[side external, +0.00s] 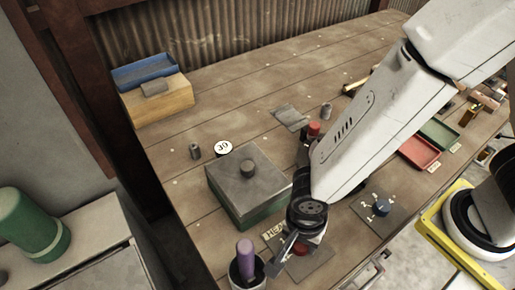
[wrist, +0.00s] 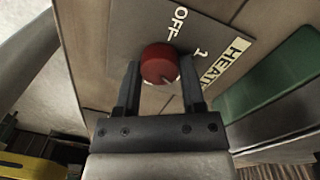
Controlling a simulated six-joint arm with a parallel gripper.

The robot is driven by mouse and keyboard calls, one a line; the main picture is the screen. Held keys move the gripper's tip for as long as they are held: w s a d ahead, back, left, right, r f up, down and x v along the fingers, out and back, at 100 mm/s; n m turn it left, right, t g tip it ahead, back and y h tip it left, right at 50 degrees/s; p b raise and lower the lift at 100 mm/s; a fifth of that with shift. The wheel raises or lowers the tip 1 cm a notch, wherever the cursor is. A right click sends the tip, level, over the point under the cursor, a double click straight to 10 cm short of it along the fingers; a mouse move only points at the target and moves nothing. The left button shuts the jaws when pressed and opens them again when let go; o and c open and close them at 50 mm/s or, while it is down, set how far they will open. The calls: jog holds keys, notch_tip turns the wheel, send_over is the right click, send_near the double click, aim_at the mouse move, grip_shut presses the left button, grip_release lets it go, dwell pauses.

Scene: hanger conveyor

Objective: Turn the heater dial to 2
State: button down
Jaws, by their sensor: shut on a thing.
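The heater dial is a round red knob (wrist: 160,60) on a grey plate (wrist: 208,18) in the wrist view. The plate carries the marks OFF and 1, with a HEAT label (wrist: 229,62) beside it. No 2 is readable. My gripper (wrist: 161,74) is shut on the dial, one finger on each side. A pale mark shows on the dial's lower edge; which setting it points to is unclear. In the side external view my gripper (side external: 291,252) points down over the dial (side external: 299,250), which is partly hidden.
A green box with a grey lid (side external: 247,172) stands close behind my gripper. A cup (side external: 235,272) with a purple-handled item (side external: 245,255) is just left. A second plate with a blue knob (side external: 382,208) lies to the right. Red (side external: 418,154) and green trays (side external: 440,134) are farther back.

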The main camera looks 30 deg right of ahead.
aim_at(299, 243)
dwell(0.4)
jog(key=shift+c, duration=0.9)
grip_release()
jog(key=shift+r, duration=0.1)
jog(key=shift+w+a+r, duration=0.1)
jog(key=shift+r, duration=1.8)
jog(key=shift+w+a+r, duration=0.1)
jog(key=shift+r, duration=1.8)
jog(key=shift+d, duration=0.1)
